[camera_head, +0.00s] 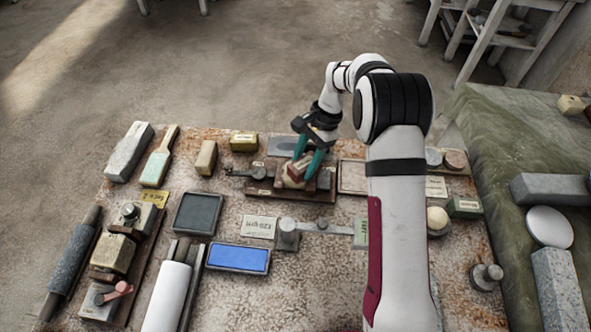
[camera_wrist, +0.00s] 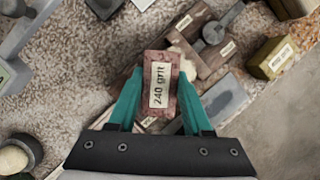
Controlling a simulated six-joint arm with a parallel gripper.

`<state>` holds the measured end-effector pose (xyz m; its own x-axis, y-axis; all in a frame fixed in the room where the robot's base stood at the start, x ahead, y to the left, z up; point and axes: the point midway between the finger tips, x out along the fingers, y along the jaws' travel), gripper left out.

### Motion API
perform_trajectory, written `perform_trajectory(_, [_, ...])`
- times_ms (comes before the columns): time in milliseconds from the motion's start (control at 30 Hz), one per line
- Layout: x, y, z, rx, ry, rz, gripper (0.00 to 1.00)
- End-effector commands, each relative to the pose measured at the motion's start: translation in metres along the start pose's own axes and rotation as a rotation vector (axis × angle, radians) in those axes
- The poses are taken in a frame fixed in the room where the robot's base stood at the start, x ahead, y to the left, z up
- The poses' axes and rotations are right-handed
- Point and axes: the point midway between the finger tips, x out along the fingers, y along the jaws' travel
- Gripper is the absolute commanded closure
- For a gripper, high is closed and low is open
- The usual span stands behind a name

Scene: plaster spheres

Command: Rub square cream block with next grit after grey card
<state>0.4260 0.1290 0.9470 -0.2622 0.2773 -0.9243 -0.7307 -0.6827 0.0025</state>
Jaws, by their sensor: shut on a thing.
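My gripper (camera_head: 303,170) is shut on a dark red block (camera_wrist: 160,85) whose label reads "240 grit". It also shows between the green fingers (camera_wrist: 160,112) in the wrist view. The red block is over a dark wooden fixture (camera_head: 262,190) with a metal clamp. A cream piece (camera_head: 291,182) sits in that fixture, right by the red block; it is partly hidden, so its shape and whether they touch I cannot tell. A dark grey framed pad (camera_head: 197,213) lies left of centre; I cannot tell which thing is the grey card.
A blue pad (camera_head: 240,259), a tan block (camera_head: 206,158) and a yellow labelled block (camera_head: 244,142) lie on the bench. A second clamp fixture (camera_head: 113,252) stands at left. A cream ball (camera_head: 437,217) is right of my arm. Grey blocks lie on the green cloth (camera_head: 500,150).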

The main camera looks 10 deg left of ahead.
Motion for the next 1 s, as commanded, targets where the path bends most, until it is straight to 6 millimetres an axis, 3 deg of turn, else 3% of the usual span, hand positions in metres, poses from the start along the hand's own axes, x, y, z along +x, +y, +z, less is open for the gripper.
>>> perform_trajectory(133, [-0.003,0.0,0.014,-0.001,0.001,-0.001,1.0])
perform_trajectory(467, [-0.003,0.0,0.014,0.0,0.0,-0.001,1.0])
perform_trajectory(733, [-0.006,-0.017,-0.001,0.0,0.0,-0.002,1.0])
perform_trajectory(1000, [-0.006,-0.018,-0.002,0.0,0.0,-0.002,1.0])
